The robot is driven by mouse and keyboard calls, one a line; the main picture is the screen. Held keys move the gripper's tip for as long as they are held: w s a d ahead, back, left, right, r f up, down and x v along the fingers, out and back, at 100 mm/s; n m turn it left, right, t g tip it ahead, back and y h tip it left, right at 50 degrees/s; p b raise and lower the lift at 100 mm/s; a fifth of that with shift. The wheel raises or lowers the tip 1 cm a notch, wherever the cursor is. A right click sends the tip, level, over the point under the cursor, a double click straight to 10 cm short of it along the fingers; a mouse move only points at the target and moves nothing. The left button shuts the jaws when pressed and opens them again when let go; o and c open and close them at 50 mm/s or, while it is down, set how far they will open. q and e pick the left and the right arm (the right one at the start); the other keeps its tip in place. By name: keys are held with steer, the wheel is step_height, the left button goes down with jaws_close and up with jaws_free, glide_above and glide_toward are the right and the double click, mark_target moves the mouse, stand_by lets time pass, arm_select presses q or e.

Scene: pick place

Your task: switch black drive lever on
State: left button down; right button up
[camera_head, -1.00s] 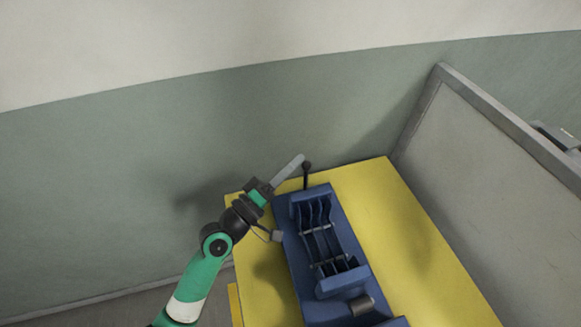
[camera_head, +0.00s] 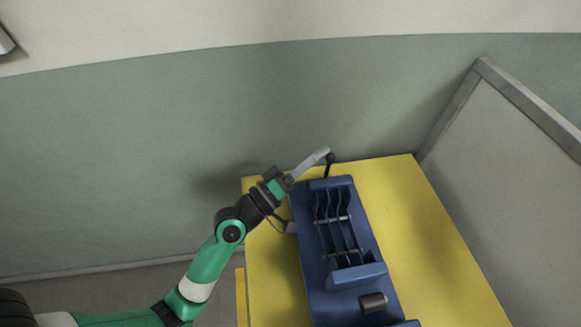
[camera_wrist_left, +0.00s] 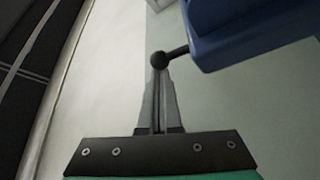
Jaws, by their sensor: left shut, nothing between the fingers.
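The black drive lever (camera_head: 328,168) stands up at the far end of the blue machine (camera_head: 312,262), with a round black knob on top. In the left wrist view the black knob (camera_wrist_left: 159,60) sits right at the fingertips, its rod running right to the blue body (camera_wrist_left: 250,35). My left gripper (camera_head: 322,152) is shut and empty, its tips at the knob and seeming to touch it. It also shows in the left wrist view (camera_wrist_left: 160,78), fingers together. My right gripper is not in view.
The machine stands on a yellow table (camera_head: 425,240). A grey-framed panel (camera_head: 500,190) rises along the right side and a green and cream wall (camera_head: 130,150) stands behind. The yellow top right of the machine is clear.

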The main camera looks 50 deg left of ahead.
arm_select(q)
steer(key=s, duration=1.3)
steer(key=shift+a+f+b, duration=0.15)
steer(key=shift+a+b, duration=0.05)
steer(key=shift+b, duration=0.2)
